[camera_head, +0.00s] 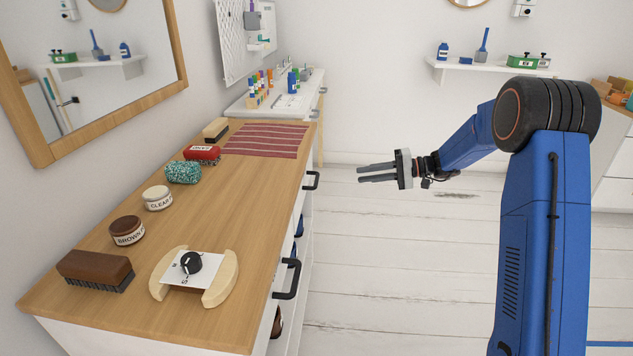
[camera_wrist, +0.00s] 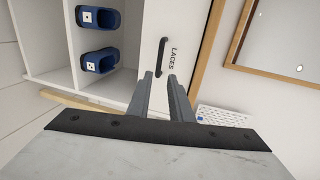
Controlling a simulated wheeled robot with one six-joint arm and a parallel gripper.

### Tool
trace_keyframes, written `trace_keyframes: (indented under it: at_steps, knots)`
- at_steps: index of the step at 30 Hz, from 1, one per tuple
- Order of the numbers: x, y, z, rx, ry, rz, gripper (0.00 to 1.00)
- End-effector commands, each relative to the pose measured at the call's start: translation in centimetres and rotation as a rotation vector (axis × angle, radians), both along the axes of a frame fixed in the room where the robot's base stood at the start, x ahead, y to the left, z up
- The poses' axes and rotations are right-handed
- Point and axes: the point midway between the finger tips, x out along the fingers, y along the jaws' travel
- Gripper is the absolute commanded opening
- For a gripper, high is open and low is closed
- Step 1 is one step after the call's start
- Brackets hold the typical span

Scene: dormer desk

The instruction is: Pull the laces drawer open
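A second black handle (camera_head: 288,280) sticks out nearer on the cabinet front. Blue slippers (camera_wrist: 97,60) stand in open cubbies beside the drawer. The wooden top (camera_head: 230,190) carries brushes, tins and a striped cloth (camera_head: 266,140). The floor (camera_head: 400,260) around my gripper is clear.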

Motion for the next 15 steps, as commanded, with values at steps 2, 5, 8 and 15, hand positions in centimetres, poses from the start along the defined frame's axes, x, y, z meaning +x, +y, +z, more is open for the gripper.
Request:
trace_keyframes:
  at_steps: [2, 5, 8, 15]
  knots:
    - [0.4, 0.1, -0.3, 0.009, 0.000, -0.003, 0.19]
    - [0.5, 0.7, -0.4, 0.013, 0.000, -0.004, 0.19]
    - [0.5, 1.9, -0.7, 0.012, -0.001, -0.003, 0.19]
    - [0.6, 5.8, -1.5, 0.011, -0.001, -0.002, 0.19]
